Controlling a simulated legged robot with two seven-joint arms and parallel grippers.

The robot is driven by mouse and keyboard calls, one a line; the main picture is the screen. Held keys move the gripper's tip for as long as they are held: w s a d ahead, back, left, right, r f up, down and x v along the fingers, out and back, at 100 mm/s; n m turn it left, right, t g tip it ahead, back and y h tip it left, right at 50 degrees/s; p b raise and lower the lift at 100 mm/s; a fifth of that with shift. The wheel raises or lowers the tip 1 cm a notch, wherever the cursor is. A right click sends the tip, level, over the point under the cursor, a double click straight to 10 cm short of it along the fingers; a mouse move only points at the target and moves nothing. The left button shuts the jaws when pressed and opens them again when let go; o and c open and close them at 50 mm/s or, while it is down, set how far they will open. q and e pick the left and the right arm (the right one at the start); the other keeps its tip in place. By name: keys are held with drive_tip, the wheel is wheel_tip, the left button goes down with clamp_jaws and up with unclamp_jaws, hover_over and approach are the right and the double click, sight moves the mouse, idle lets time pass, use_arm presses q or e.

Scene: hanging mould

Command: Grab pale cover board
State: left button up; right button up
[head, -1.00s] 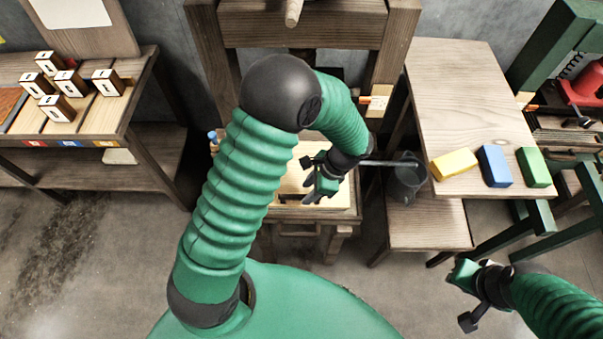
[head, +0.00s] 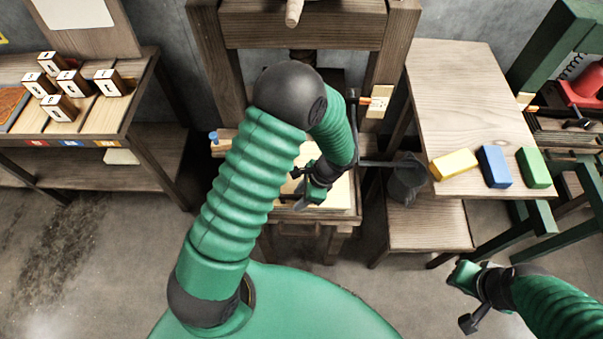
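A pale board (head: 338,192), which appears to be the cover board, lies flat on the wooden bed of the press in the middle of the head view. My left arm and gripper hide much of it. My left gripper (head: 297,187) is over the board's left-middle part, its two dark fingers apart and pointing left. I cannot tell whether the fingers touch the board or have its edge between them. My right gripper (head: 462,297) is open and empty at the lower right, over the floor and far from the board.
Yellow (head: 454,164), blue (head: 494,166) and green (head: 534,167) blocks lie on the right table (head: 460,90). Numbered cubes (head: 67,84) stand on the left bench. The press frame (head: 300,28) rises behind.

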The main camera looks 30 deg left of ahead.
use_arm(q)
drive_tip(key=shift+c, duration=0.5)
clamp_jaws()
idle(1.0)
